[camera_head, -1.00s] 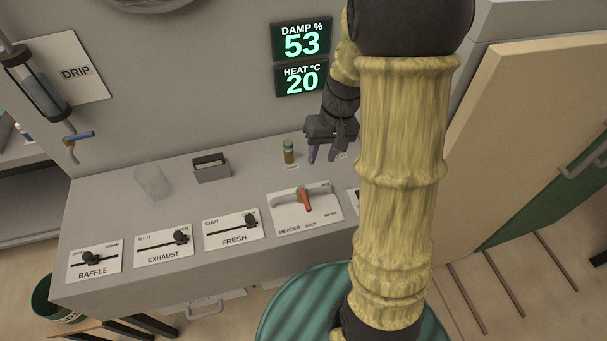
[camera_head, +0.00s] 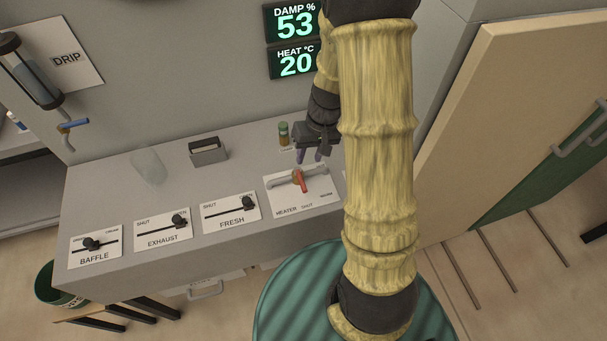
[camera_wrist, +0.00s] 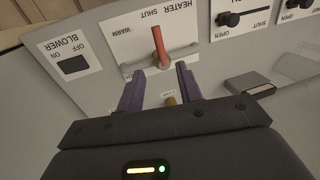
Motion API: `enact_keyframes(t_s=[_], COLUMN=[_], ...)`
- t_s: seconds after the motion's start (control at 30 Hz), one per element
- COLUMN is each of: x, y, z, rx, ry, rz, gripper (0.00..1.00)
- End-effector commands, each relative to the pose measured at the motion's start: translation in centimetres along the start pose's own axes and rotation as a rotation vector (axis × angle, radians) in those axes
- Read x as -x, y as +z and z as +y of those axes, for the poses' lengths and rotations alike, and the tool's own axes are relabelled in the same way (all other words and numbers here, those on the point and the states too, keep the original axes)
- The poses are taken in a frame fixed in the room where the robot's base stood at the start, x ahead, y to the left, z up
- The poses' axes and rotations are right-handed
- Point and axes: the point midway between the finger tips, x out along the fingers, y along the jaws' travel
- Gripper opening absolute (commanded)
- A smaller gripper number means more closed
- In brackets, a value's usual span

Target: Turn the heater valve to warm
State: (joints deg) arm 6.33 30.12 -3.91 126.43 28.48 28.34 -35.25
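The heater valve (camera_head: 301,182) has a red lever on a pale plate marked HEATER, SHUT and WARM, on the grey bench top. In the wrist view the red lever (camera_wrist: 159,46) points toward the SHUT mark, and WARM is printed to its left there. My gripper (camera_head: 309,156) is above the bench, just behind the valve plate. In the wrist view its two purple fingers (camera_wrist: 161,80) are spread apart with nothing between them, on either side of the line of the valve and short of the lever. The HEAT display (camera_head: 296,63) reads 20.
BAFFLE (camera_head: 95,245), EXHAUST (camera_head: 163,230) and FRESH (camera_head: 231,211) sliders lie left of the valve. A BLOWER switch (camera_wrist: 74,65) is beside the heater plate.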

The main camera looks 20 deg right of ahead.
Motion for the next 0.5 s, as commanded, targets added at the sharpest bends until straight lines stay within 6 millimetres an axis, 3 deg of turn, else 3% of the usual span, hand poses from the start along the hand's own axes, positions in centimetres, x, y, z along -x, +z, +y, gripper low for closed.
enact_keyframes(t_s=[0.5], x=[-8.1], y=[0.1], z=[-0.1], rx=[0.001], ry=[-0.001], rz=[-0.005], gripper=[0.36])
